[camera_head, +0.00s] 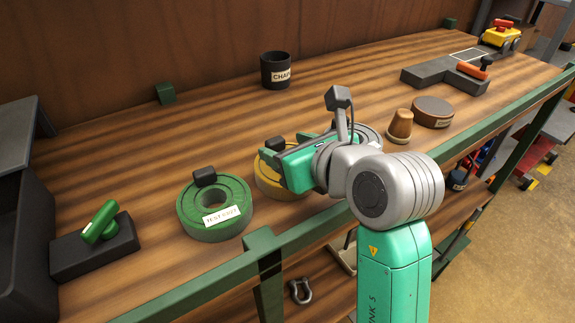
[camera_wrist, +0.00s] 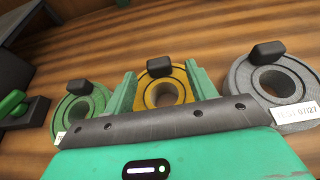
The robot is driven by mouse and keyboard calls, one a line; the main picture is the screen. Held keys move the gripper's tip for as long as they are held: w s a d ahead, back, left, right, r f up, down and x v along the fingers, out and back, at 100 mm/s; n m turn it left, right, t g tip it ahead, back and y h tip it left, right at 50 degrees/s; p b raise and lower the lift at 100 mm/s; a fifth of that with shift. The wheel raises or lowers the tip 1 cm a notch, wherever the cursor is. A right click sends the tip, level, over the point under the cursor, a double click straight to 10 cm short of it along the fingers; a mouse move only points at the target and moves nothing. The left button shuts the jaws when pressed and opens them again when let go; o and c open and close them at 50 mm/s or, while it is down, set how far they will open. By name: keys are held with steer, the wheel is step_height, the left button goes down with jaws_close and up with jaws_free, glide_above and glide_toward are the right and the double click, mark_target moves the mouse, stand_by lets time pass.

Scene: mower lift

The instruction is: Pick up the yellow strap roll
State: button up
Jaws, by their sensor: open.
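The yellow strap roll (camera_head: 266,180) lies flat on the wooden bench between a green roll and a grey roll, with a black block on its rim. My gripper (camera_head: 295,150) is over it and hides much of it in the head view. In the wrist view the yellow roll (camera_wrist: 176,79) shows between my two green fingers (camera_wrist: 160,90), one on its left and one on its right. The fingers are apart. Whether they touch the roll cannot be told. The roll's near side is hidden behind the gripper body.
A green roll (camera_head: 184,222) with a label sits left, a grey roll (camera_wrist: 306,100) right. A green-handled block (camera_head: 75,258) stands far left. A black cup (camera_head: 276,70), a brown cone (camera_head: 399,127) and a brown disc (camera_head: 433,111) stand on the bench. A green rail (camera_head: 330,217) runs along the front edge.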

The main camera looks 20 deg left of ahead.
mark_target(277, 142)
steer(key=x, duration=0.4)
steer(key=shift+a+r, duration=0.1)
steer(key=shift+r, duration=0.1)
jaws_close()
